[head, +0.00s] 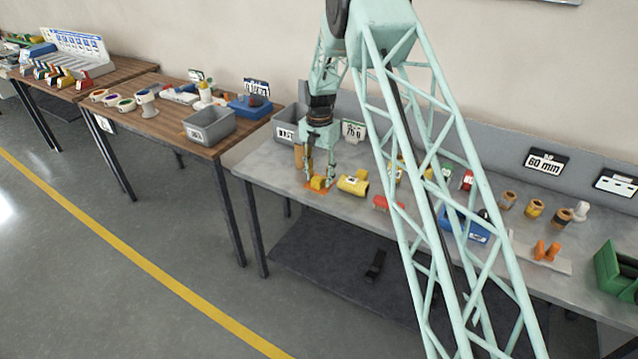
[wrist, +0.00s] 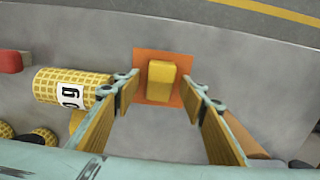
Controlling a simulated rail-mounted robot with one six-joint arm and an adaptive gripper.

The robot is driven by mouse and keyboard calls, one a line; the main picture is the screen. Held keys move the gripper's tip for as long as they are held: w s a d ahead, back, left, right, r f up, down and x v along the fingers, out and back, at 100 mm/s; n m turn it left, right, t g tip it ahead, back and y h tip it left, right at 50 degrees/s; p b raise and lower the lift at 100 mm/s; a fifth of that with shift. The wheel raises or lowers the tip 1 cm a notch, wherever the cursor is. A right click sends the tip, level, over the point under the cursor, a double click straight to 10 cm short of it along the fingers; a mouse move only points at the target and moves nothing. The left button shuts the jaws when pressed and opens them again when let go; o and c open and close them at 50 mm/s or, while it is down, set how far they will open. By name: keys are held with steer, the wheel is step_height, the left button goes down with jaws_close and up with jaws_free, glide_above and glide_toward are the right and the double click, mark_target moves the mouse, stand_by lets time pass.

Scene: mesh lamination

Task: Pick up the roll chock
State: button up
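The roll chock appears to be the small yellow block (wrist: 162,78) on an orange square mat (wrist: 144,58) in the wrist view. In the head view the yellow block (head: 317,183) sits on the same orange mat near the left end of the grey table. My gripper (wrist: 166,90) is open, with one finger on each side of the block and visible space between. In the head view my gripper (head: 320,178) points down at the block. I cannot tell how high the fingertips are above the mat.
A yellow mesh roll (wrist: 68,88) with a weight label lies close beside the left finger in the wrist view; it also shows in the head view (head: 353,184). A red piece (head: 388,203) lies farther right. The table's front edge is near the mat.

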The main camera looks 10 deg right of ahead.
steer(key=shift+f, duration=0.45)
steer(key=shift+c, duration=0.7)
steer(key=c, duration=0.9)
